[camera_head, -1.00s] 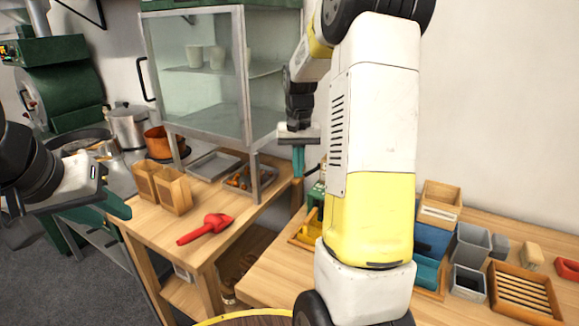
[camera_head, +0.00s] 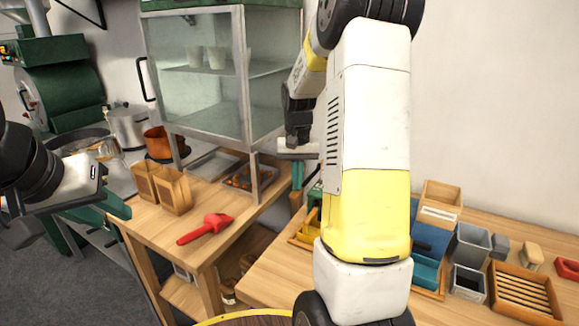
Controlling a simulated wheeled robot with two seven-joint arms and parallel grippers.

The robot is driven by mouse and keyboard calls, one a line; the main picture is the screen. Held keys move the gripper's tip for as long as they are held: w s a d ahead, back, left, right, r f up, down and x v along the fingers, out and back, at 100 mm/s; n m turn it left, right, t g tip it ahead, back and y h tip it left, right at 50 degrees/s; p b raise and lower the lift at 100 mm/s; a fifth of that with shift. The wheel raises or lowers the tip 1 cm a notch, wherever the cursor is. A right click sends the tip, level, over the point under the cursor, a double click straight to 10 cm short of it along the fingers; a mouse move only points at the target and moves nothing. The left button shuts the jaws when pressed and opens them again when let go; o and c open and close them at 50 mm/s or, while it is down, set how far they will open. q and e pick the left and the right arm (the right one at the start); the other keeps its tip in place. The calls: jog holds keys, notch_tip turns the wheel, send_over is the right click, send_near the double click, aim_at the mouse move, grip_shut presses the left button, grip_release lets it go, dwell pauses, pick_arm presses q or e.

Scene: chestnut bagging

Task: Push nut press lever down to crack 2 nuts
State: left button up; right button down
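My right gripper (camera_head: 297,174) points down by the right table's back left corner, with its teal fingers partly hidden by my forearm. I cannot tell whether it is open or shut. A small green part (camera_head: 314,194) shows beside my forearm; it may belong to the nut press, but the arm covers most of that spot. No lever or nuts can be made out. My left gripper (camera_head: 104,211) hangs at the left, over the near left edge of the left table. Its teal fingers look apart and hold nothing visible.
A red scoop (camera_head: 205,229) and wooden boxes (camera_head: 160,188) stand on the left table. A glass-fronted cabinet (camera_head: 195,80) rises behind. On the right table are a slatted wooden tray (camera_head: 524,291), grey bins (camera_head: 470,243) and a blue bin (camera_head: 431,240).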

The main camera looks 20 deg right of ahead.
jog(key=shift+s+f, duration=0.1)
jog(key=shift+f, duration=0.05)
jog(key=shift+s+a+f, duration=0.1)
jog(key=shift+a+f, duration=0.1)
jog(key=shift+f, duration=1)
jog(key=shift+r, duration=0.1)
jog(key=r, duration=0.9)
jog(key=shift+w+d, duration=0.3)
jog(key=shift+d, duration=0.05)
jog(key=shift+f, duration=0.1)
